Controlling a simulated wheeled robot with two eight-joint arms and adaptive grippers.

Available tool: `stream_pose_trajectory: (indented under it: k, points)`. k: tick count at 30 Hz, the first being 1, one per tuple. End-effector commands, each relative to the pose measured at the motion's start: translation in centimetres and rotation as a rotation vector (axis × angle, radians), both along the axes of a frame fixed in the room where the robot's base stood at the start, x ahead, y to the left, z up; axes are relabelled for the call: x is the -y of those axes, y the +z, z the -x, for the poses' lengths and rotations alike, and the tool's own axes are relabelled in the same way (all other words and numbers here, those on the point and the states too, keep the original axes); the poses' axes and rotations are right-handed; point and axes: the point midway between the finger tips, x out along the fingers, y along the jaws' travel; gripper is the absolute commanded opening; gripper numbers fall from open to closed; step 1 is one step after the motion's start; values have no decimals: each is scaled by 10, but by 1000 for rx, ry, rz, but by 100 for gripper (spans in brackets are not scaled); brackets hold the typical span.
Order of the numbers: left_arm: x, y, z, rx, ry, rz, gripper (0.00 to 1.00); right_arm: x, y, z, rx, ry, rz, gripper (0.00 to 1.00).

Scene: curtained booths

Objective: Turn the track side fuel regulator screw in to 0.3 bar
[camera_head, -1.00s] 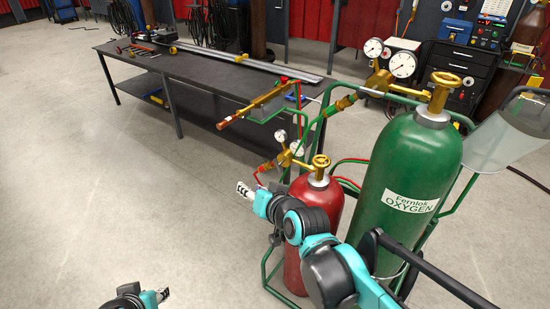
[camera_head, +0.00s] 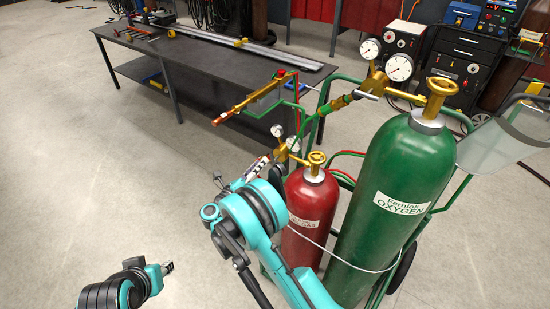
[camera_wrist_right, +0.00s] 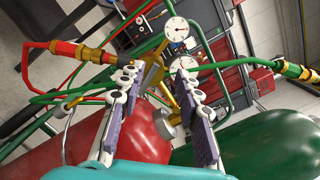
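The red fuel cylinder (camera_head: 305,217) stands left of the green oxygen cylinder (camera_head: 400,200). The brass fuel regulator (camera_head: 282,152) sits at its top left, with two small gauges; their readings are too small to tell. My right gripper (camera_head: 257,168) is at the regulator's left side. In the right wrist view my right gripper (camera_wrist_right: 157,110) has its fingers spread apart. The brass fuel regulator (camera_wrist_right: 155,75) and a gauge (camera_wrist_right: 180,28) show beyond and between the fingertips. I cannot make out the screw clearly or any contact. My left gripper (camera_head: 167,268) is low at left, away from the cylinders; its opening cannot be told.
The brass torch (camera_head: 250,97) lies over the green cart frame (camera_head: 345,80) above the regulator. Red and green hoses run around the cylinders. The oxygen regulator gauges (camera_head: 400,68) stand at upper right. A dark bench (camera_head: 190,65) is behind. Floor at left is clear.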

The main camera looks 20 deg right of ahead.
Motion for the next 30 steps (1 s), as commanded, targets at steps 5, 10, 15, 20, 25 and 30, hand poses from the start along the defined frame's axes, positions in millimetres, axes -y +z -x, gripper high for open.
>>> stream_pose_trajectory:
  k: [5, 10, 15, 20, 25, 30]
  points:
    - [0, 1, 0, 0, 0, 0, 35, 5, -33, 12, 1, -64, -65, 34]
    - [0, -5, 0, 0, 0, 0, 35, 23, -35, -1, 1, -70, -68, 34]
    - [0, -12, 0, 0, 0, 0, 35, 46, -35, -19, 0, -69, -67, 34]
    - [0, -16, 0, 0, 0, 0, 35, 60, -34, -30, 0, -67, -67, 34]
    - [0, -16, 0, 0, 0, 0, 35, 65, -33, -34, 0, -64, -66, 34]
    - [0, -16, 0, 0, 0, 0, 35, 65, -33, -34, 0, -64, -65, 34]
